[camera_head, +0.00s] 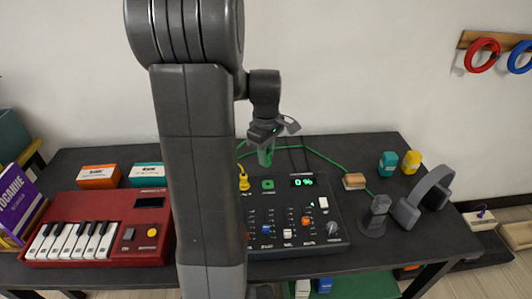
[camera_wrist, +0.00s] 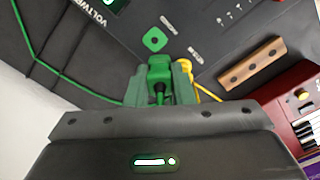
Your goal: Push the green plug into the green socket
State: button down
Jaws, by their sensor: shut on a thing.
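My gripper (camera_head: 266,150) is shut on the green plug (camera_wrist: 159,70), which shows between its two fingers in the wrist view. In the head view the plug points down, held above the back part of the black mixer panel (camera_head: 318,222). The green socket (camera_head: 267,184) is a small green square with a dark hole on that panel. It also shows in the wrist view (camera_wrist: 155,40), just beyond the plug's tip. The plug and socket look apart, with the socket empty. A green cable (camera_head: 330,159) runs across the table behind the panel.
A yellow plug (camera_head: 243,181) stands in the panel left of the green socket, close to my gripper. A lit display (camera_head: 303,182) is to the right. A red keyboard (camera_head: 100,226) stands left; a wooden block (camera_head: 354,181), a microphone (camera_head: 376,214) and headphones (camera_head: 424,196) stand right.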

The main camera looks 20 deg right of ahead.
jog(key=shift+w+d+f+b, duration=0.1)
jog(key=shift+d+f+b, duration=0.1)
jog(key=shift+f+b, duration=1.3)
jog(key=shift+w+d+f+b, duration=0.15)
jog(key=shift+f+b, duration=0.6)
jog(key=shift+f, duration=1.45)
dwell(1.4)
jog(key=shift+f, duration=0.75)
dwell(2.2)
